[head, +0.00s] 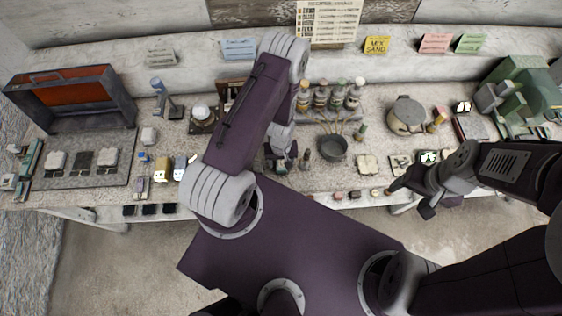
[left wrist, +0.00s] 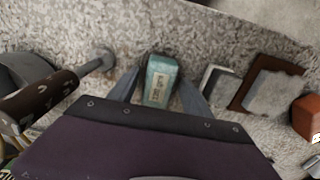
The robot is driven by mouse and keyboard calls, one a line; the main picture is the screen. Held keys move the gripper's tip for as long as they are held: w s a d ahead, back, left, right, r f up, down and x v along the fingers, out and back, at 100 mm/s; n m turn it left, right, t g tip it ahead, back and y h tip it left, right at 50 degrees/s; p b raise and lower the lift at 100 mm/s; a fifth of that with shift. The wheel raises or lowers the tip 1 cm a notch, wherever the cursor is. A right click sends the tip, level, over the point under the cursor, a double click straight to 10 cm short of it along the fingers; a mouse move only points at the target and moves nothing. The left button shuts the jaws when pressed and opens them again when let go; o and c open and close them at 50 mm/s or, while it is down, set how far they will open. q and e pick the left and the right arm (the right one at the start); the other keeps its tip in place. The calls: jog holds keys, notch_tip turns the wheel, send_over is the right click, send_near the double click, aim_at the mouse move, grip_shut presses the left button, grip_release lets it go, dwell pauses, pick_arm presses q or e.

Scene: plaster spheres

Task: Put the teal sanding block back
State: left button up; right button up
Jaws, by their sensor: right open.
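The teal sanding block (left wrist: 161,82) with a pale label shows in the left wrist view, between the two fingers of my left gripper (left wrist: 158,92). The fingers flank it closely; whether they press on it, or whether it rests on the speckled bench top, I cannot tell. In the head view my left gripper (head: 281,162) is low over the bench's front middle, partly covered by my own arm. My right gripper (head: 412,199) is open and empty at the bench's front edge, right of centre.
In the left wrist view, a brown frame (left wrist: 238,103) and a reddish block (left wrist: 306,117) lie right of the teal block; a grey knobbed part (left wrist: 100,62) lies left. In the head view, several bottles (head: 322,96), a dark bowl (head: 333,147) and a pot (head: 407,115) crowd the bench.

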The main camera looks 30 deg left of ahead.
pick_arm(q)
jog(key=shift+r, duration=0.1)
jog(key=shift+r, duration=0.2)
notch_tip(320, 180, up, 12)
notch_tip(320, 180, up, 10)
jog(key=m, duration=0.4)
send_over(281, 162)
jog(key=s+d, duration=0.1)
jog(key=s+d+r+m+t, duration=0.1)
jog(key=s+r+m, duration=0.1)
jog(key=s+r, duration=0.25)
notch_tip(281, 162, down, 10)
jog(key=w+b, duration=0.1)
jog(key=b, duration=1)
jog(key=shift+w+d, duration=0.15)
